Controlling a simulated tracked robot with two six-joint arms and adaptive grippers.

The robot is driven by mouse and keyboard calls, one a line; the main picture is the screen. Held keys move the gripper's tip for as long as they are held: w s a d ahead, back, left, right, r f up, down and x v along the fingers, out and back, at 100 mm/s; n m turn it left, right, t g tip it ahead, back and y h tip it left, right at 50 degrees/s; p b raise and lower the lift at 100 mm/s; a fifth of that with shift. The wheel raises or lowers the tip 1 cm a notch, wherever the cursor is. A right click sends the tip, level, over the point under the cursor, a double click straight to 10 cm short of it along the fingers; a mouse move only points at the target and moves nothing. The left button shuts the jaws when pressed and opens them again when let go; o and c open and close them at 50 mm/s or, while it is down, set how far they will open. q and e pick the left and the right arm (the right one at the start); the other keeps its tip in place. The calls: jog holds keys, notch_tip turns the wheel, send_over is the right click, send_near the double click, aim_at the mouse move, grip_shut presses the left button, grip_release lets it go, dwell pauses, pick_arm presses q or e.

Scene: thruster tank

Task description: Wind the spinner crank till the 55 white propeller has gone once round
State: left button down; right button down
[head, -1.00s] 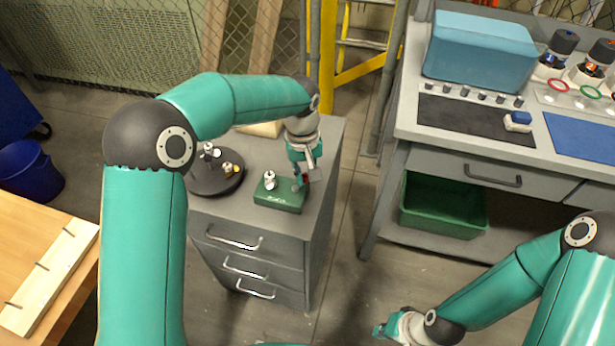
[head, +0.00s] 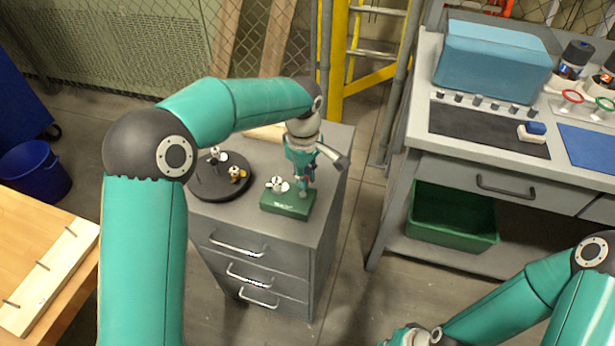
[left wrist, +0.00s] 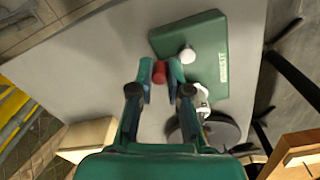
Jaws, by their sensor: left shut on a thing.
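A green spinner box (head: 287,203) with pale lettering stands on the grey drawer cabinet. A white propeller (head: 277,184) sits on a post on its top. My left gripper (head: 303,190) is at the box's right end. In the left wrist view my left gripper (left wrist: 160,75) is shut on the red crank knob (left wrist: 159,72), beside the green box (left wrist: 215,65). A white round part (left wrist: 187,54) shows on the box there. The rest of the crank is hidden by the fingers. My right gripper (head: 403,337) is cut off by the bottom edge; its fingers cannot be made out.
A dark round stand (head: 215,184) with small propellers is left of the box on the grey cabinet (head: 262,240). A workbench at right holds a blue case (head: 492,60), with a green bin (head: 452,213) below. A wooden table is at lower left.

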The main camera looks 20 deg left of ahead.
pick_arm(q)
jog(key=shift+w+r, duration=0.1)
dwell(0.3)
jog(key=c, duration=1.1)
grip_release()
jog(key=r, duration=1.1)
jog(key=shift+s+a+r, duration=0.1)
jog(key=shift+s+r, duration=0.15)
jog(key=shift+r, duration=0.15)
